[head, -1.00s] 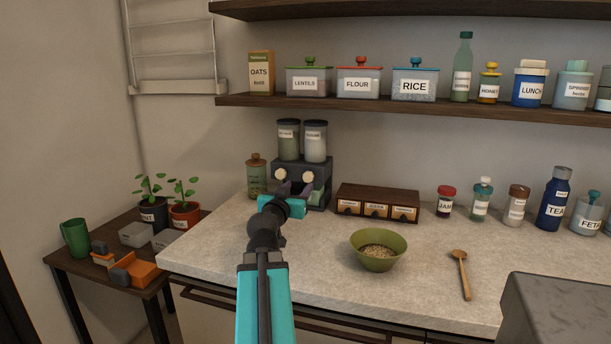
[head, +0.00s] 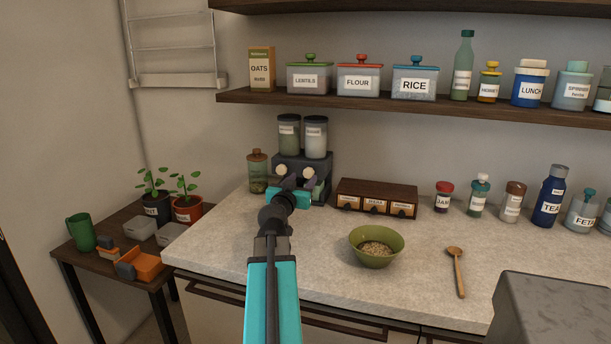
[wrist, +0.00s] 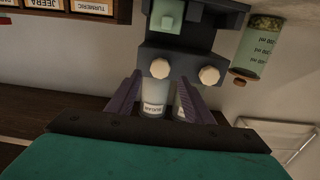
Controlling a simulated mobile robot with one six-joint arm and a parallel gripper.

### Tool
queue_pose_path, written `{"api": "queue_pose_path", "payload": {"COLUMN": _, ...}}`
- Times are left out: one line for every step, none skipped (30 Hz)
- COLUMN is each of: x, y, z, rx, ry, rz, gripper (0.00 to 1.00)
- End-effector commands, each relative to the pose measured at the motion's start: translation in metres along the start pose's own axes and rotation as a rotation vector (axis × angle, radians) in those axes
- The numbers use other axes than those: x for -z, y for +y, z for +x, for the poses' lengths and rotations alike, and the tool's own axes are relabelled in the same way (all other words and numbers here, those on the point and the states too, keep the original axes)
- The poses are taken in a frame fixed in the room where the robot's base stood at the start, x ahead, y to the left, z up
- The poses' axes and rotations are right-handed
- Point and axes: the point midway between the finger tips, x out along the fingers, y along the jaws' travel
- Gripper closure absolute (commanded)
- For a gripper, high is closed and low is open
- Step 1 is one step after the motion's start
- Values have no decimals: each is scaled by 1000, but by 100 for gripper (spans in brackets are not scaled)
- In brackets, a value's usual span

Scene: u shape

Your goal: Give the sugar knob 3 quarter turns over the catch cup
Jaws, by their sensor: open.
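The dark dispenser (head: 318,165) stands at the back of the counter with two jars on top and two pale round knobs on its front. The right jar (head: 316,138) seems to be the sugar one; in the inverted wrist view its label (wrist: 153,109) looks like "SUGAR". Its knob (head: 309,172) is the left one in the wrist view (wrist: 160,68). My gripper (wrist: 163,84) is open, with its fingers on either side of this knob's line and apart from it. A pale green square thing (wrist: 168,14), possibly the catch cup, sits at the dispenser base.
The other knob (wrist: 209,76) is close beside one finger. A corked glass bottle (head: 258,172) stands left of the dispenser, and a spice drawer box (head: 377,197) stands right. A green bowl (head: 376,246) and wooden spoon (head: 457,272) lie on the counter; its front is otherwise clear.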

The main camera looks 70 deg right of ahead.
Motion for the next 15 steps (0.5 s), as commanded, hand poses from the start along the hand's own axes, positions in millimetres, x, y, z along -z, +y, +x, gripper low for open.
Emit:
{"api": "queue_pose_path", "payload": {"x": 1, "y": 0, "z": 7, "rx": -1, "ry": -1, "rz": -1, "gripper": 53}}
{"api": "queue_pose_path", "payload": {"x": 1, "y": 0, "z": 10, "rx": -1, "ry": 0, "rz": -1, "gripper": 53}}
{"api": "queue_pose_path", "payload": {"x": 1, "y": 0, "z": 14, "rx": -1, "ry": 0, "rz": -1, "gripper": 53}}
{"api": "queue_pose_path", "payload": {"x": 1, "y": 0, "z": 17, "rx": -2, "ry": 0, "rz": -1, "gripper": 53}}
{"api": "queue_pose_path", "payload": {"x": 1, "y": 0, "z": 20, "rx": -2, "ry": 0, "rz": -1, "gripper": 53}}
{"api": "queue_pose_path", "payload": {"x": 1, "y": 1, "z": 24, "rx": -2, "ry": 0, "rz": -1, "gripper": 53}}
{"api": "queue_pose_path", "payload": {"x": 1, "y": 1, "z": 26, "rx": -2, "ry": 0, "rz": -1, "gripper": 53}}
{"api": "queue_pose_path", "payload": {"x": 2, "y": 1, "z": 29, "rx": -2, "ry": 0, "rz": -1, "gripper": 53}}
{"api": "queue_pose_path", "payload": {"x": 2, "y": 0, "z": 32, "rx": -2, "ry": 0, "rz": -1, "gripper": 53}}
{"api": "queue_pose_path", "payload": {"x": 2, "y": 0, "z": 34, "rx": -2, "ry": 0, "rz": -1, "gripper": 53}}
{"api": "queue_pose_path", "payload": {"x": 1, "y": 0, "z": 36, "rx": -1, "ry": 0, "rz": -1, "gripper": 53}}
{"api": "queue_pose_path", "payload": {"x": 1, "y": 0, "z": 39, "rx": -1, "ry": 0, "rz": 0, "gripper": 53}}
{"api": "queue_pose_path", "payload": {"x": 1, "y": 0, "z": 40, "rx": -1, "ry": 0, "rz": 0, "gripper": 53}}
{"api": "queue_pose_path", "payload": {"x": 1, "y": 0, "z": 42, "rx": -1, "ry": 0, "rz": 0, "gripper": 53}}
{"api": "queue_pose_path", "payload": {"x": 1, "y": 0, "z": 43, "rx": -1, "ry": 0, "rz": 0, "gripper": 53}}
